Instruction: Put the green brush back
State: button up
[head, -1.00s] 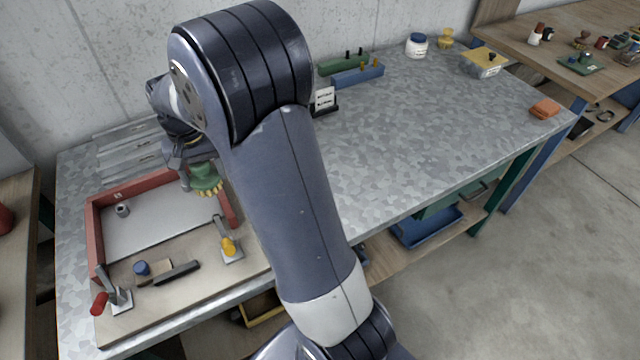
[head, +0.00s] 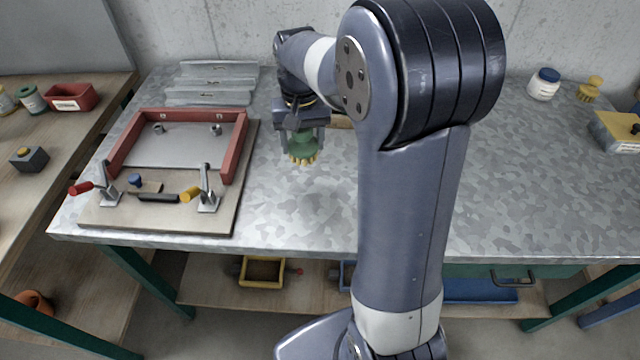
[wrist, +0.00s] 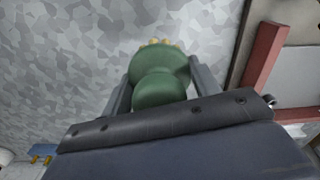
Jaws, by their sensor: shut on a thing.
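The green brush (head: 303,147) has a round green body and yellow bristles that point down. My gripper (head: 301,138) is shut on it and holds it upright over the metal table, to the right of the red frame. In the wrist view the green brush (wrist: 160,78) sits between the two dark fingers of my gripper (wrist: 155,88), with a few yellow bristle tips showing past it. Whether the bristles touch the table is hard to tell.
The red frame (head: 237,150) lies on a wooden board (head: 160,222) with toggle clamps. Metal strips (head: 212,82) lie behind it. A yellow brush (head: 590,90) and a white jar with a blue lid (head: 544,84) stand at the back right. The table (head: 300,210) in front of the brush is bare.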

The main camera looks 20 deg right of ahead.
notch_tip(320, 180, down, 10)
jog(key=shift+r+p, duration=0.1)
jog(key=shift+p, duration=0.2)
jog(key=shift+f, duration=0.25)
jog(key=o, duration=0.9)
jog(key=shift+o, duration=0.2)
jog(key=shift+r, duration=0.1)
notch_tip(320, 180, up, 12)
jog(key=shift+r, duration=0.15)
